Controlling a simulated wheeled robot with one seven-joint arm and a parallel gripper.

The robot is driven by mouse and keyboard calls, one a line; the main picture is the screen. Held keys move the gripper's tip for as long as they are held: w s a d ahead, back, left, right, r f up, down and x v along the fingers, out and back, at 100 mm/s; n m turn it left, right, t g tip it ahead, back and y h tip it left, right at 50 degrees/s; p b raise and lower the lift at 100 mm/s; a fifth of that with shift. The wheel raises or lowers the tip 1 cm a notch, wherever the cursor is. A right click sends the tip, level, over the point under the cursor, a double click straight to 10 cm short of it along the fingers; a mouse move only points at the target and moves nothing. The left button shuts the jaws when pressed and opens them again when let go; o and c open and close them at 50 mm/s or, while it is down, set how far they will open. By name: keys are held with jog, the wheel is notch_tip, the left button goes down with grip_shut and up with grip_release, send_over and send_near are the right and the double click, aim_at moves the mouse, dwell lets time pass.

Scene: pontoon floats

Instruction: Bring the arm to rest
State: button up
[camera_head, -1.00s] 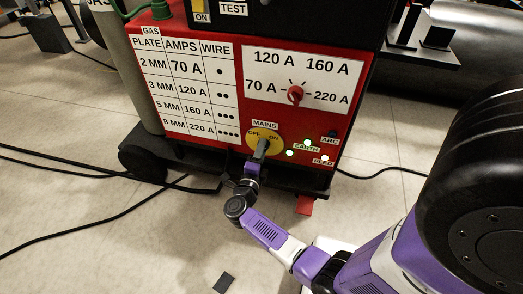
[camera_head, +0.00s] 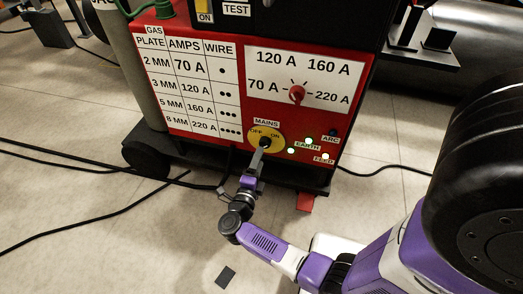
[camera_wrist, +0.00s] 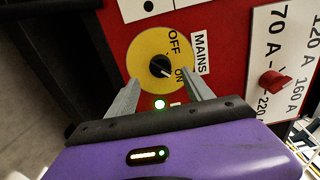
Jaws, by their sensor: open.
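My gripper (camera_head: 256,162) is open and empty in front of the yellow MAINS plate (camera_head: 279,132) on the red machine. In the wrist view its two grey fingers (camera_wrist: 161,78) spread apart below the black MAINS knob (camera_wrist: 160,67). The knob is clear of both fingers, and its light mark points toward ON. In the head view the fingers partly cover the lower part of the plate. My purple and white arm is bent, low in front of the machine.
The red machine (camera_head: 349,120) carries a red selector knob (camera_head: 297,94) and lit lamps by EARTH and FEED. Black cables (camera_head: 75,232) lie on the floor to the left. A small dark piece (camera_head: 226,276) lies on otherwise clear floor in front.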

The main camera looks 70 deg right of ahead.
jog(key=shift+a, duration=0.95)
jog(key=w+a+r+n+t, duration=0.4)
jog(key=w+r+n+t, duration=0.3)
jog(key=r+t, duration=0.1)
jog(key=a+r+n+t+y, duration=0.4)
jog(key=a+r+n+t, duration=0.15)
jog(key=a+n, duration=0.25)
jog(key=s+a+r+n+t+y, duration=0.35)
jog(key=s+a+n+y, duration=0.65)
jog(key=a+n, duration=0.4)
jog(key=s+a+r+n+g+y, duration=0.2)
jog(key=s+n, duration=0.1)
jog(key=s, duration=0.3)
jog(key=s+a+r+n+g+y, duration=0.1)
jog(key=s+a+n+g+y, duration=0.15)
jog(key=s, duration=0.45)
notch_tip(320, 180, up, 30)
jog(key=p, duration=3)
jog(key=shift+a+n+t+p, duration=0.2)
jog(key=shift+n+t+p, duration=0.15)
